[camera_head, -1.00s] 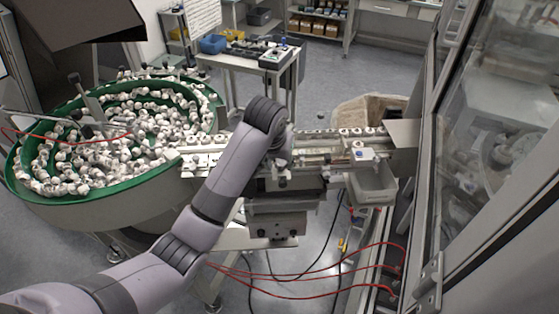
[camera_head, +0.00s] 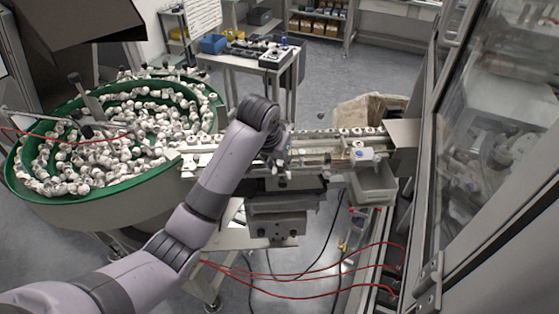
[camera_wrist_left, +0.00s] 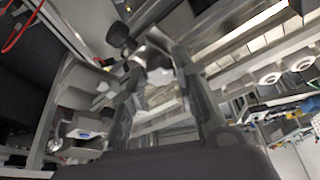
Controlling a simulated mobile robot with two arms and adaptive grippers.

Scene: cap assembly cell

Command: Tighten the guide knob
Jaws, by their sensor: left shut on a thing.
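My left arm reaches over the feed rail (camera_head: 322,143), and my left gripper (camera_head: 281,172) is at the rail's near side, partly hidden by the wrist. In the left wrist view my left gripper (camera_wrist_left: 160,68) has its two dark fingers on either side of a pale, shiny part, which I take to be the guide knob (camera_wrist_left: 157,75). The fingers are shut on it; its outline is blurred. A black round knob (camera_wrist_left: 118,36) stands just beyond the left fingertip. My right gripper is not in view.
A green-lined bowl feeder (camera_head: 30,190) full of white caps stands left of the rail. A grey bin (camera_head: 372,186) hangs at the rail's right end. A glazed machine frame (camera_head: 428,150) closes the right side. Red hoses (camera_head: 300,292) run along the floor.

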